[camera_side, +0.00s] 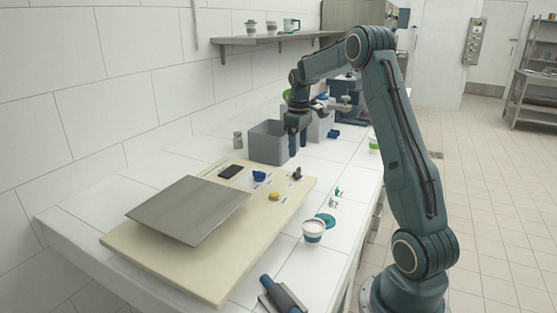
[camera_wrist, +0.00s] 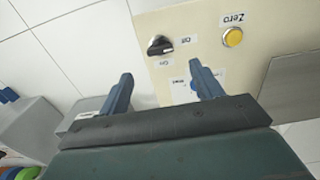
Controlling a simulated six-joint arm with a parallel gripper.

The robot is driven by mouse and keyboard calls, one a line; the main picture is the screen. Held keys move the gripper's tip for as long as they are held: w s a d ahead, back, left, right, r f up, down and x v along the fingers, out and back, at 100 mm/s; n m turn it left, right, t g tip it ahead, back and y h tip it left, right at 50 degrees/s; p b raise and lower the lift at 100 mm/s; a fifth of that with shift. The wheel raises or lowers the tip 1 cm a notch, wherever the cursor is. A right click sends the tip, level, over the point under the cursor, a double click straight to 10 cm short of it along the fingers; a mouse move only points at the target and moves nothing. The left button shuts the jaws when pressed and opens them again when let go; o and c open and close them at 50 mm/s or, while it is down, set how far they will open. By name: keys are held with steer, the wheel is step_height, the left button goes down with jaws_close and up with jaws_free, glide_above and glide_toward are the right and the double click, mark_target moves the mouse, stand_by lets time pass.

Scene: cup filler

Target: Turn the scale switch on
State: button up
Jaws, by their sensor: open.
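The scale is a beige board (camera_side: 165,262) with a steel plate (camera_side: 190,208) on it. Its black switch knob (camera_side: 296,174) sits near the board's far right corner. In the wrist view the knob (camera_wrist: 160,45) lies between On and Off labels, just beyond the fingertips. A yellow button (camera_wrist: 232,37) labelled Zero is to its right; it also shows in the side view (camera_side: 274,197). My gripper (camera_side: 298,143) is above the counter near the knob, pointing down. In the wrist view my gripper (camera_wrist: 160,70) is open and empty, its fingers apart from the knob.
A grey bin (camera_side: 266,145) stands close behind the switch, beside my gripper. A dark display (camera_side: 231,171) and a blue part (camera_side: 259,177) are on the board. A cup (camera_side: 313,233) and a teal lid (camera_side: 326,219) are on the right. A blue-handled tool (camera_side: 280,295) lies in front.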

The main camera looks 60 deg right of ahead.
mark_target(297, 170)
step_height(297, 170, down, 8)
steer(key=shift+f, duration=0.1)
stand_by(0.4)
steer(key=shift+c, duration=0.3)
steer(key=c, duration=0.9)
